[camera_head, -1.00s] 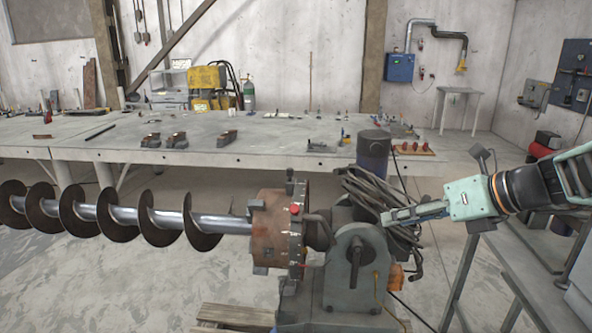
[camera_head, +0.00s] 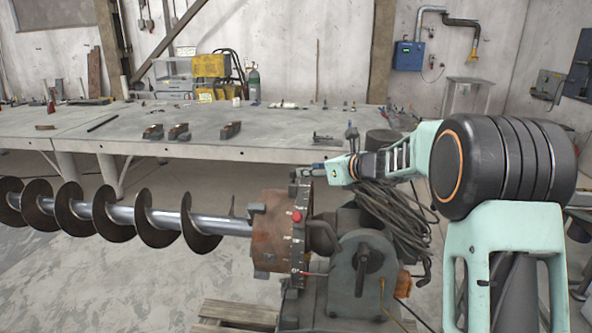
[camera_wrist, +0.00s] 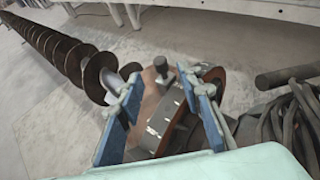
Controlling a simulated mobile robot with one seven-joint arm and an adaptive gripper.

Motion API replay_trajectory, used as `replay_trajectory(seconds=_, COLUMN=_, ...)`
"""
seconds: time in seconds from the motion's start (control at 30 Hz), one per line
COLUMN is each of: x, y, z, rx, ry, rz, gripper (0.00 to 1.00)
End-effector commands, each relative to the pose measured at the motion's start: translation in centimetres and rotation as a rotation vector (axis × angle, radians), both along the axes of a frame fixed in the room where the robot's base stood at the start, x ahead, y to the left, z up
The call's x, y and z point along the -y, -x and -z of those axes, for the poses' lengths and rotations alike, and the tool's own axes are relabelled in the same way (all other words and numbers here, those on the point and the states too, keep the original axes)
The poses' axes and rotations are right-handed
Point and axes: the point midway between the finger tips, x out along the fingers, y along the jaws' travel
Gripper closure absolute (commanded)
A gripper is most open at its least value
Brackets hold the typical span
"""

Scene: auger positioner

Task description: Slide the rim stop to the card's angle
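The positioner's round rusty faceplate (camera_head: 268,240) has a pale graduated band on its rim (camera_head: 298,250); the band also shows in the wrist view (camera_wrist: 163,117). A dark upright knob (camera_wrist: 163,68), likely the rim stop, stands on top of the rim. In the head view my gripper (camera_head: 303,173) is at the top of the rim and partly hides it. In the wrist view my gripper (camera_wrist: 160,80) is open, its blue fingers on either side of the knob with gaps. A red knob (camera_head: 297,217) is on the rim's face. I cannot make out the angle card.
A long auger (camera_head: 130,215) extends left from the faceplate. Coiled cables (camera_head: 400,215) hang behind the grey positioner body (camera_head: 362,275), close to my arm. A long workbench (camera_head: 200,140) with small parts stands behind.

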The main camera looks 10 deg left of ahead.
Motion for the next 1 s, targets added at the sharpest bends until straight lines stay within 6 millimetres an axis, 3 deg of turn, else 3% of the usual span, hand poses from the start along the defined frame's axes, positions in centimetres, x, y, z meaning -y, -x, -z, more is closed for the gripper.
replay_trajectory(seconds=0.5, x=-5.2, y=-5.5, z=3.1, rx=-0.003, ry=0.0, rz=0.0, gripper=0.67)
replay_trajectory(seconds=1.0, x=-5.9, y=-6.3, z=3.7, rx=-0.002, ry=0.001, rz=0.0, gripper=0.67)
